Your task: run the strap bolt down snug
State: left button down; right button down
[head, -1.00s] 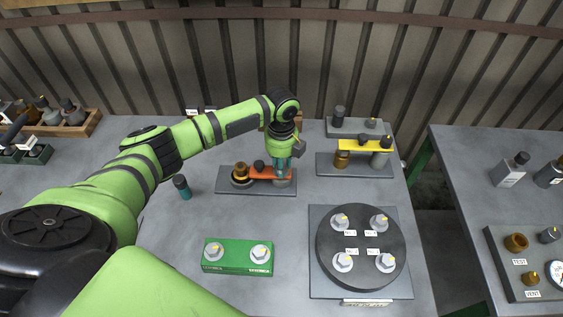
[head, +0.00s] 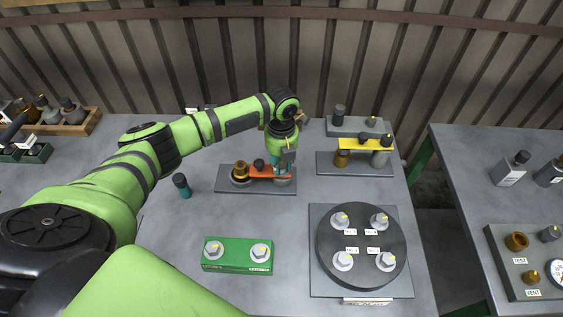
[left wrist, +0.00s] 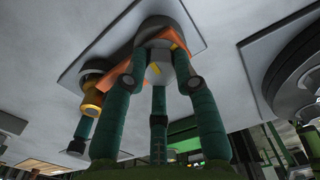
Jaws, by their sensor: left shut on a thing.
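An orange strap (head: 263,172) lies across a grey plate (head: 226,187) at the back middle of the table, with a brass-coloured fitting (head: 240,171) at its left end. My left gripper (head: 283,173) points down at the strap's right end. In the left wrist view its teal fingers (left wrist: 160,75) are closed around the strap bolt (left wrist: 155,72), a pale head with a yellow mark. The orange strap (left wrist: 119,72) runs left beneath it. The bolt's shank is hidden, so I cannot tell how far down it sits. My right gripper is out of view.
A teal and black cylinder (head: 182,187) stands left of the plate. A yellow strap (head: 366,144) spans two posts to the right. A green block (head: 237,256) and a dark round flange (head: 361,246), both with bolts, sit nearer. Bare table lies between them.

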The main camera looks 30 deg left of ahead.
aim_at(282, 165)
pick_arm(q)
jog(key=shift+s+f, duration=0.1)
dwell(0.3)
jog(key=c, duration=1)
grip_release()
jog(key=shift+o, duration=0.2)
notch_tip(282, 165, up, 12)
